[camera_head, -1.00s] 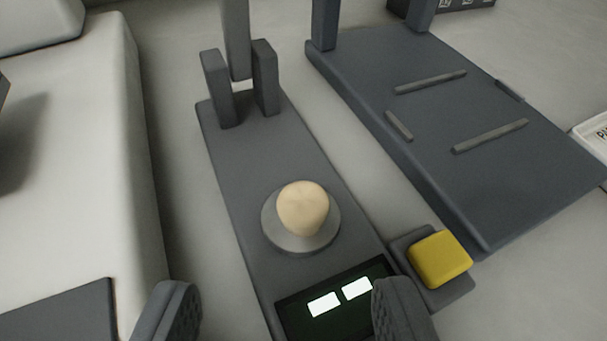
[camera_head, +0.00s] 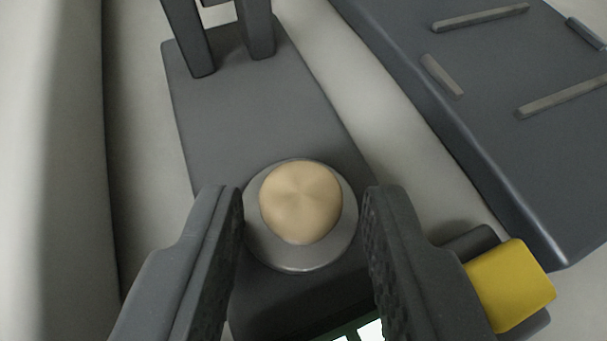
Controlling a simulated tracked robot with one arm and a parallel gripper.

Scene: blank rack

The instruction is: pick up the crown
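The crown (camera_head: 300,199) is a cream, rounded, tooth-like piece with a slightly dimpled top. It sits on a round grey disc (camera_head: 298,257) on a dark grey base plate. My gripper (camera_head: 304,205) is open, with one dark ribbed finger to the left of the crown and one to the right. The fingertips are level with the crown in the picture, and gaps show between them and it. I cannot tell exactly how far above the plate the fingertips are.
Two dark posts (camera_head: 256,28) stand on the plate behind the crown. A yellow block (camera_head: 509,285) lies close to the right finger. A dark slab with raised bars (camera_head: 480,110) is at the right. A pale wall-like body (camera_head: 50,150) runs along the left.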

